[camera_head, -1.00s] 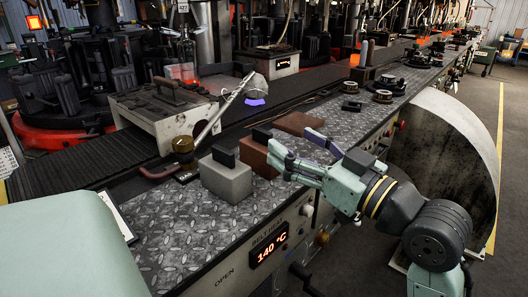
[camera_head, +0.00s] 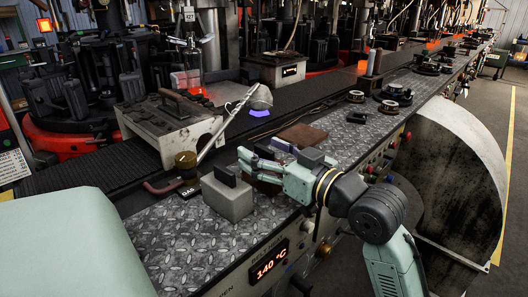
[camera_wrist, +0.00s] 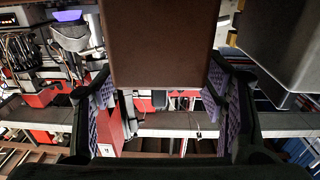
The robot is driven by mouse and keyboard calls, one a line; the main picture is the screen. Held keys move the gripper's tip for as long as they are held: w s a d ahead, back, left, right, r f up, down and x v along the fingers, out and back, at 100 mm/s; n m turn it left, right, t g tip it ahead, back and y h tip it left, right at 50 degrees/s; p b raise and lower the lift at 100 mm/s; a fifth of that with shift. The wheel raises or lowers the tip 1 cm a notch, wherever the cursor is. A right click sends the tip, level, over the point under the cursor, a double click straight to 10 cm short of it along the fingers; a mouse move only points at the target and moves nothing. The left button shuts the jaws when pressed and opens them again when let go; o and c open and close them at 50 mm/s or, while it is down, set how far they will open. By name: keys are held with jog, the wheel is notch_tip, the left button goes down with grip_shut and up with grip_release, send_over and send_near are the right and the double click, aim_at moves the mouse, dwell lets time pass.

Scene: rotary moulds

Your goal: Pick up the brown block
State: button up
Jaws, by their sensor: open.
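The brown block (camera_head: 268,187) stands on the diamond-plate bench top (camera_head: 185,240), mostly hidden behind my gripper (camera_head: 261,152) in the head view. In the wrist view the brown block (camera_wrist: 160,45) fills the top middle, between my two purple-padded fingers (camera_wrist: 160,85). My gripper is open, with a finger on each side of the block. Narrow gaps show beside the block there; contact is not clear.
A grey block (camera_head: 229,197) with a black top piece stands close to the left; it also shows in the wrist view (camera_wrist: 285,40). A flat brown plate (camera_head: 302,135) lies behind my gripper. A brass-knobbed lever (camera_head: 186,160) stands at the left.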

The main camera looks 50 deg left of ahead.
jog(key=shift+a, duration=0.25)
jog(key=shift+c, duration=0.5)
grip_shut()
dwell(0.7)
